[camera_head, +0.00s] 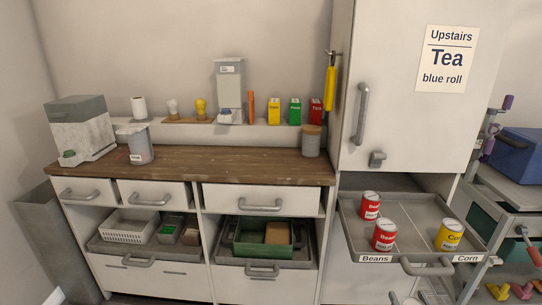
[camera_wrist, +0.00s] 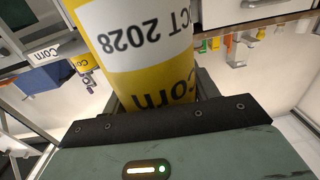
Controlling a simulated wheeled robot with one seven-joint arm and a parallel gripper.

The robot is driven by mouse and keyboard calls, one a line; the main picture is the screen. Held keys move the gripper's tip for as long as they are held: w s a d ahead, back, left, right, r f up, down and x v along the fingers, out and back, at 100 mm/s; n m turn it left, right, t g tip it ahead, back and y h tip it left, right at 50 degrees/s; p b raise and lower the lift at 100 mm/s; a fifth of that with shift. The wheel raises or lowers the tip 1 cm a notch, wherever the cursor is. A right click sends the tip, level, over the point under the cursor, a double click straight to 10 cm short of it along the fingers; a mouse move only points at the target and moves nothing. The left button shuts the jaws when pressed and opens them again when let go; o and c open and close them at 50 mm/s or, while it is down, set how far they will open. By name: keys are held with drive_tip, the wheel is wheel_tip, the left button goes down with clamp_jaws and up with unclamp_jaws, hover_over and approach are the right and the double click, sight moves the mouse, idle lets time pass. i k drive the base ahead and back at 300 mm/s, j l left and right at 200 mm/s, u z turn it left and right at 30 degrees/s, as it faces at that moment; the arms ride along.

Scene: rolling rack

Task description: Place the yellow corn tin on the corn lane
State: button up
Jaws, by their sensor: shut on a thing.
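A yellow corn tin (camera_wrist: 140,60) with a white band fills the middle of the wrist view. My gripper (camera_wrist: 157,92) is shut on it, with a dark finger on each side. The printing on the tin appears upside down there. In the head view, a pull-out tray (camera_head: 415,225) has a Beans label (camera_head: 375,259) at left and a Corn label (camera_head: 467,258) at right. Another yellow corn tin (camera_head: 450,235) stands upright on the Corn side; it also shows in the wrist view (camera_wrist: 84,63). I cannot make out my gripper in the head view.
Two red bean tins, one behind (camera_head: 371,206) and one in front (camera_head: 385,236), stand on the tray's left side. A handle (camera_head: 425,267) sticks out at its front. A cart (camera_head: 515,215) with a blue box (camera_head: 520,155) stands close at right.

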sight(422, 218)
drive_tip(key=i+j+u, duration=0.2)
drive_tip(key=i+j, duration=0.3)
drive_tip(key=i+j+z, duration=0.2)
drive_tip(key=i+j, duration=0.25)
